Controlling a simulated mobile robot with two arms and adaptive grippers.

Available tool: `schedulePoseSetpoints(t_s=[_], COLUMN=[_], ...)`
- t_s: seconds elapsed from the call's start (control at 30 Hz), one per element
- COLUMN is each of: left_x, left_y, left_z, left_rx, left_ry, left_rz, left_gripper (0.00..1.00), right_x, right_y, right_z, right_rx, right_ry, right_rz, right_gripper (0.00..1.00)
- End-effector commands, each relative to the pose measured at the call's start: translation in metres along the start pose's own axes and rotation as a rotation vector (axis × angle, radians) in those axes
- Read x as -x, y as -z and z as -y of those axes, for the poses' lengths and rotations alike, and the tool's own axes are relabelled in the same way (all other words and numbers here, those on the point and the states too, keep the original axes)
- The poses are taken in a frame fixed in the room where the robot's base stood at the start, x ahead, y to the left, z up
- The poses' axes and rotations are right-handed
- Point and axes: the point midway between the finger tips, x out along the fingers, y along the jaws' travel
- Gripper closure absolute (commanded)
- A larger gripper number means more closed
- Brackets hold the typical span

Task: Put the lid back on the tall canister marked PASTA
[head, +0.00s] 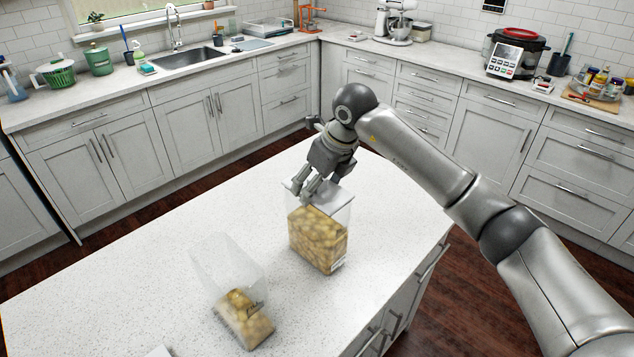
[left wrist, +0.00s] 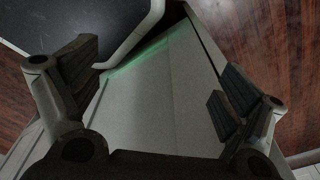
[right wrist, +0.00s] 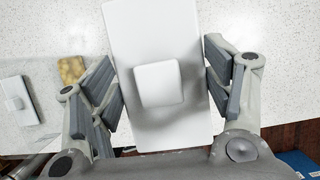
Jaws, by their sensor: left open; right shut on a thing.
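A tall clear canister (head: 318,242) with yellowish contents stands upright on the white island. Its label near the base is too small to read. My right gripper (head: 305,190) is at its top, shut on a flat white lid (right wrist: 165,128) with a square knob (right wrist: 158,84); the fingers are at the lid's two long sides. The lid is at the canister's mouth; I cannot tell whether it is seated. A second clear canister (head: 245,322), partly filled and open, stands nearer left; its label is unreadable. My left gripper (left wrist: 150,95) is open and empty in the left wrist view.
A second white lid with a knob (right wrist: 15,103) lies on the island (head: 110,290), near the second canister. The island's far left part is clear. Wall counters hold a sink (head: 190,58), a mixer (head: 394,25) and a cooker (head: 512,55).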

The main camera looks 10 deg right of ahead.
Motion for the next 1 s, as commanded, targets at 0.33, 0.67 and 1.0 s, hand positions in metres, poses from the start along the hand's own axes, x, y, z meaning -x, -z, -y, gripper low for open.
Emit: schedulePoseSetpoints(t_s=[0.33,0.67,1.0], left_x=[-0.0039,-0.007,-0.007], left_y=[0.0,-0.0003,-0.0004], left_z=[-0.0002,-0.0003,-0.0004], left_rx=[0.0,0.0,0.0], left_ry=[0.0,0.0,0.0], left_rz=[0.0,0.0,0.0], left_gripper=[0.06,0.06,0.06], right_x=[-0.0025,-0.0043,-0.0044], right_y=[0.001,0.0017,0.0018], right_z=[0.0001,-0.0001,-0.0002], right_rx=[0.0,0.0,0.0], right_ry=[0.0,-0.001,0.0], right_rz=[0.001,0.001,0.001], right_gripper=[0.52,0.52,0.08])
